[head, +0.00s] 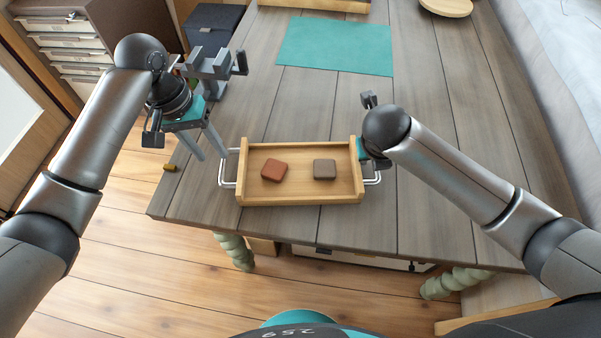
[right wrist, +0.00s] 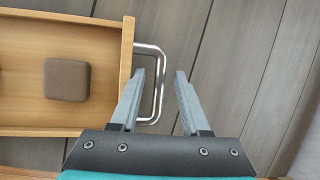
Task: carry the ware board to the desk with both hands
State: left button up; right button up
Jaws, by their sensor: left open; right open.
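The ware board (head: 300,198) is a light wooden tray with raised sides and a metal loop handle at each end. It rests level on the grey plank table, near its front edge. A red-brown block (head: 274,170) and a grey-brown block (head: 324,169) lie in it, apart. My left gripper (head: 212,156) is open beside the left handle (head: 227,168), not around it. My right gripper (right wrist: 160,72) is open, with the right handle (right wrist: 158,90) showing between its fingers; whether it touches is unclear. In the head view, my right wrist mostly hides that gripper.
The grey table (head: 420,215) is mostly bare around the tray. A teal mat (head: 337,45) lies farther back, with a round wooden piece (head: 446,7) at the far right. A drawer unit (head: 65,45) and a dark box (head: 212,28) stand at the left.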

jog(key=v, duration=1)
jog(key=shift+f, duration=0.15)
